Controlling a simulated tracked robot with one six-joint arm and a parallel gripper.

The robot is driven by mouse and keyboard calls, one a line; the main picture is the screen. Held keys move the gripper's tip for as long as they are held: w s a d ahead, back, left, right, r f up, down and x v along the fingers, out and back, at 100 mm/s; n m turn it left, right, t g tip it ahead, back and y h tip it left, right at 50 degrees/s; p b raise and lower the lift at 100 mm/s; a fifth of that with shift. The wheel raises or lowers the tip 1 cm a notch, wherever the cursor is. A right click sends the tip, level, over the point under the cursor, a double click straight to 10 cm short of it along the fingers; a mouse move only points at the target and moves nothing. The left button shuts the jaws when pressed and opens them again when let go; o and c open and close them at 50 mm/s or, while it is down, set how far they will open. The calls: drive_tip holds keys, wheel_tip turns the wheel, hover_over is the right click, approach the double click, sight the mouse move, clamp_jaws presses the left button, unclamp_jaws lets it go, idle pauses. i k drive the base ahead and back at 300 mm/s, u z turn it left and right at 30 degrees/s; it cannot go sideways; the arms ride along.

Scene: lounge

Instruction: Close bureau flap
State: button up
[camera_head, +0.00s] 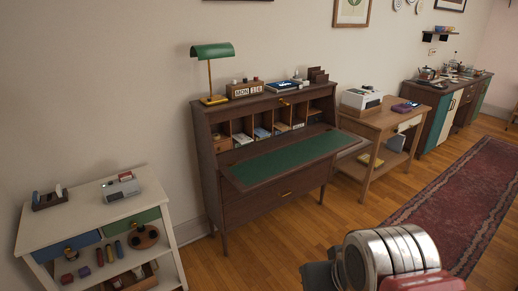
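The dark wooden bureau (262,150) stands against the wall in the middle of the head view. Its flap (285,161) is open, lowered to about level and reaching out into the room, with a green writing surface on top. A small brass-coloured handle (286,194) shows on the front below the flap. Pigeonholes with papers and small books show behind the flap. A part of my arm shows at the lower right, apart from the bureau. My gripper's fingers are not seen.
A green lamp (212,52), a calendar block and books stand on the bureau top. A white shelf unit (100,215) with small objects is at the left. A wooden side table (385,121) is at the right. Wooden floor (235,262) and a red rug (462,205) are clear in front.

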sight(247, 176)
drive_tip(key=i, duration=0.95)
drive_tip(key=z, duration=0.05)
